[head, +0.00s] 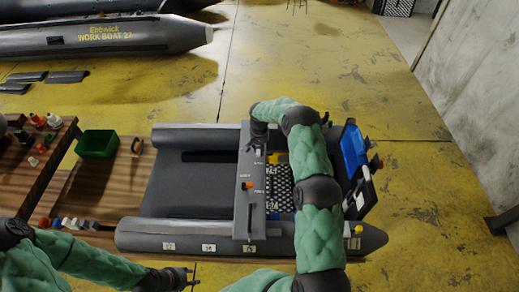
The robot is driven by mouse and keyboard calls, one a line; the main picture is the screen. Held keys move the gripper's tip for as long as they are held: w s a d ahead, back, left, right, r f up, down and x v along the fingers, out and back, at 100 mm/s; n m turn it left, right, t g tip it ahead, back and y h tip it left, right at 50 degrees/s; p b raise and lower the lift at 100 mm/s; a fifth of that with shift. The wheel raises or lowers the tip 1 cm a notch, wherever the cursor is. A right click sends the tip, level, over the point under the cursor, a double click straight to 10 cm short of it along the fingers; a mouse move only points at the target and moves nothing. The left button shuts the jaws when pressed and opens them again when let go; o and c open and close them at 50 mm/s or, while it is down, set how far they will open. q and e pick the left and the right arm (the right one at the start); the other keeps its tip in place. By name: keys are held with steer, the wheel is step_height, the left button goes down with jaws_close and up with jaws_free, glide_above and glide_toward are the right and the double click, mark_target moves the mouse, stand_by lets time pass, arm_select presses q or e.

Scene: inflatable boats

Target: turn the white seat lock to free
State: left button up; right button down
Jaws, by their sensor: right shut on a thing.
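The grey seat (242,205) lies across the small grey inflatable boat (180,240). The white seat lock (258,152) is a small piece near the seat's far end, partly hidden by my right gripper. My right gripper (256,146) reaches over the boat from the right and is shut on the white lock. An orange lock (247,186) sits nearer the middle of the seat, beside small white lettering too small to read. My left gripper (190,277) is empty and looks open, low in the picture, in front of the boat's near tube.
A green bin (97,144) and an orange-and-grey item (136,146) stand on the wooden bench left of the boat. Small coloured parts (68,223) lie at its front. A blue-and-black unit (354,155) stands at the boat's right end.

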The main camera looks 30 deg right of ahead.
steer(key=m+b, duration=0.3)
steer(key=shift+a+f, duration=0.15)
steer(key=shift+a, duration=0.05)
steer(key=m, duration=0.1)
steer(key=m+b, duration=0.1)
steer(key=m, duration=0.1)
steer(key=m+b, duration=0.1)
steer(key=m, duration=0.1)
steer(key=shift+w+a, duration=0.2)
steer(key=shift+w, duration=0.05)
steer(key=m+b, duration=0.1)
steer(key=m, duration=0.1)
steer(key=m+b, duration=0.1)
steer(key=m, duration=0.1)
steer(key=shift+w+a+m, duration=0.15)
steer(key=shift+w+m, duration=0.05)
steer(key=shift+m, duration=0.1)
steer(key=m, duration=0.1)
steer(key=m+b, duration=0.1)
steer(key=m, duration=0.2)
steer(key=shift+w+m, duration=0.3)
steer(key=shift+m, duration=0.3)
steer(key=c, duration=1)
jaws_free()
